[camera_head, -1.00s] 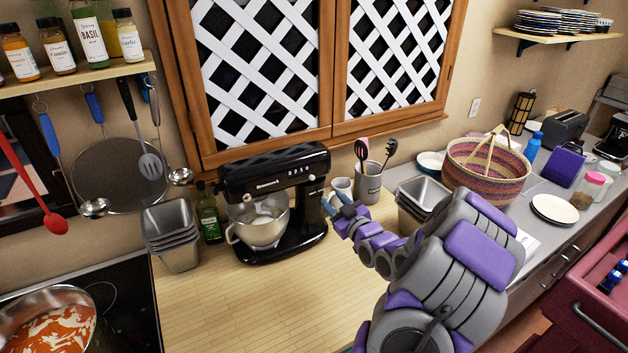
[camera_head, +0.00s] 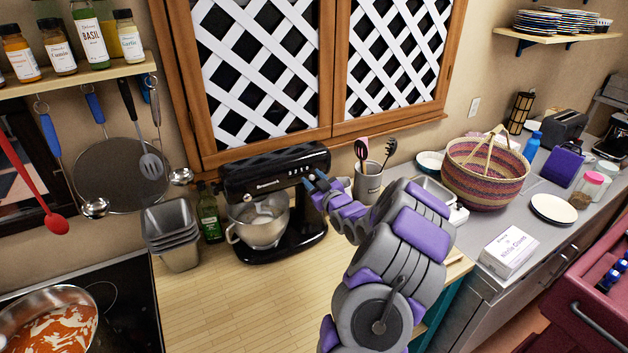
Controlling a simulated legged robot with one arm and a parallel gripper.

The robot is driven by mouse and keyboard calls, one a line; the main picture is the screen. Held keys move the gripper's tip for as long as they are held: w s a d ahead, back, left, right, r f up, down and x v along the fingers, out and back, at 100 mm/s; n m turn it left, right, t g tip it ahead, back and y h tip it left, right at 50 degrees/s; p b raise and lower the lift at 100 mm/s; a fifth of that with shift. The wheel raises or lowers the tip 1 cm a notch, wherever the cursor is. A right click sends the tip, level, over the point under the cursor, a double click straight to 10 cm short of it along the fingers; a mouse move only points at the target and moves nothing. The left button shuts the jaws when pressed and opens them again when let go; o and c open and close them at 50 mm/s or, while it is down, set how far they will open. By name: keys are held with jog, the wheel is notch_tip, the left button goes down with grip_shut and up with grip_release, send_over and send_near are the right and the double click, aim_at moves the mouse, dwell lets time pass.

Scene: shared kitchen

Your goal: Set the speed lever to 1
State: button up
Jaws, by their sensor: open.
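A black stand mixer (camera_head: 275,165) stands on the wooden counter, with a steel bowl (camera_head: 262,226) under its head. Small pale marks show on the front of its head; the speed lever is too small or hidden to make out. The fingers are open and look empty. I cannot tell whether they touch the mixer. My arm comes from the lower right and covers part of the counter behind it.
Stacked metal tins (camera_head: 171,240) and a green bottle (camera_head: 209,215) stand left of the mixer. A utensil crock (camera_head: 368,183) is behind my arm. A woven basket (camera_head: 484,178) and a glove box (camera_head: 508,252) lie right. The wooden counter front (camera_head: 235,305) is clear.

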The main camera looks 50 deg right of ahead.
jog(key=shift+w, duration=0.1)
jog(key=shift+c, duration=0.4)
grip_shut()
